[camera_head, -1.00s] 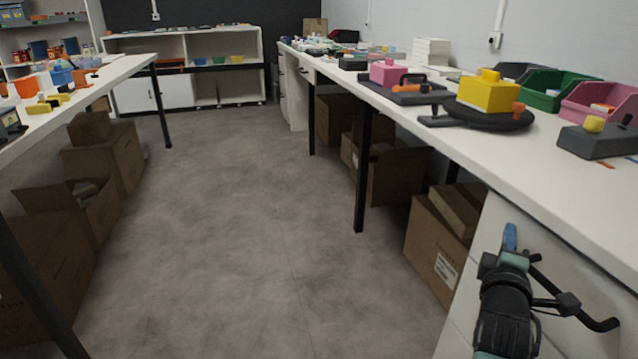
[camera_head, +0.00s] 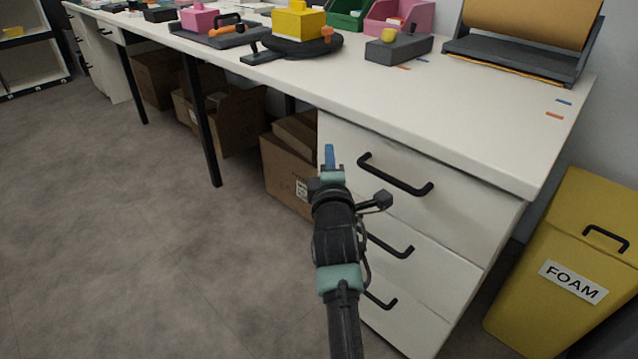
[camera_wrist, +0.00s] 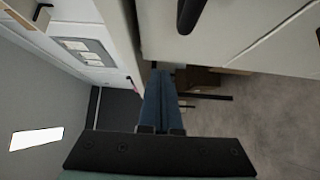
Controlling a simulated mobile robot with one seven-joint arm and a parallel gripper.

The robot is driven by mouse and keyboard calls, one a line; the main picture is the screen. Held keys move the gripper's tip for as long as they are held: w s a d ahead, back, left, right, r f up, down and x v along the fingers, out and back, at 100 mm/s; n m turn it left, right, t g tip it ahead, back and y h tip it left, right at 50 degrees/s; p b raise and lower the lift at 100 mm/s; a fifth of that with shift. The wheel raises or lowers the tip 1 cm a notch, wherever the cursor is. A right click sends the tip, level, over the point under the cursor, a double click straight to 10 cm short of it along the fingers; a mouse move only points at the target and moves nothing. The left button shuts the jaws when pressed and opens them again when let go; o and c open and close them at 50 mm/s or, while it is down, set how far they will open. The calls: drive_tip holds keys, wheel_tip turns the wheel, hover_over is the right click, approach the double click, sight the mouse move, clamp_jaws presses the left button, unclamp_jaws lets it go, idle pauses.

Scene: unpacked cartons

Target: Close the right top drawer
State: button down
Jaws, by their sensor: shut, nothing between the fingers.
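The white drawer unit stands under the right end of the long bench. Its top drawer (camera_head: 405,190) has a black bar handle (camera_head: 395,175). A dark line shows between this drawer's front and the bench top; I cannot tell whether the drawer stands out a little or is flush. My gripper (camera_head: 329,158) is shut and empty, with blue fingers, in front of the unit's left side and left of the top handle. In the wrist view, my fingers (camera_wrist: 160,85) point past a pale drawer front (camera_wrist: 230,30), with a dark handle (camera_wrist: 190,14) at the top edge.
Two lower drawers with black handles (camera_head: 390,243) sit below. A yellow FOAM bin (camera_head: 570,270) stands right of the unit. Cardboard cartons (camera_head: 285,165) lie under the bench (camera_head: 440,110). The grey floor at left is clear.

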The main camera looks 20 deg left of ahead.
drive_tip(key=p+v, duration=0.2)
drive_tip(key=v, duration=0.5)
drive_tip(key=s+d+r+m+t+p, duration=0.1)
drive_tip(key=s+d+r+m+t, duration=0.15)
drive_tip(key=r, duration=0.65)
drive_tip(key=s+d+r+m+t, duration=0.1)
drive_tip(key=d+r+m, duration=0.25)
drive_tip(key=r, duration=0.65)
drive_tip(key=s+d+r+m+t+p, duration=0.1)
drive_tip(key=s+d+r+m+t, duration=0.2)
drive_tip(key=r, duration=0.6)
drive_tip(key=s+d+r+m+t+h+p, duration=0.1)
drive_tip(key=s+d+r+m+t+h, duration=0.1)
drive_tip(key=s+d+r+m+h, duration=0.25)
drive_tip(key=s+d+r+m+t+h+p, duration=0.1)
drive_tip(key=s+d+r+m, duration=0.2)
drive_tip(key=s+r+m, duration=0.35)
drive_tip(key=s+d+r+m+t+h+p, duration=0.1)
drive_tip(key=s+d+r+m+t+h, duration=0.15)
drive_tip(key=r, duration=0.55)
wheel_tip(320, 180, up, 36)
drive_tip(key=g+p, duration=0.1)
drive_tip(key=p, duration=3.4)
drive_tip(key=shift+s+m+p, duration=0.2)
drive_tip(key=shift+m+p, duration=0.15)
drive_tip(key=shift+d+f, duration=0.1)
drive_tip(key=shift+d, duration=0.05)
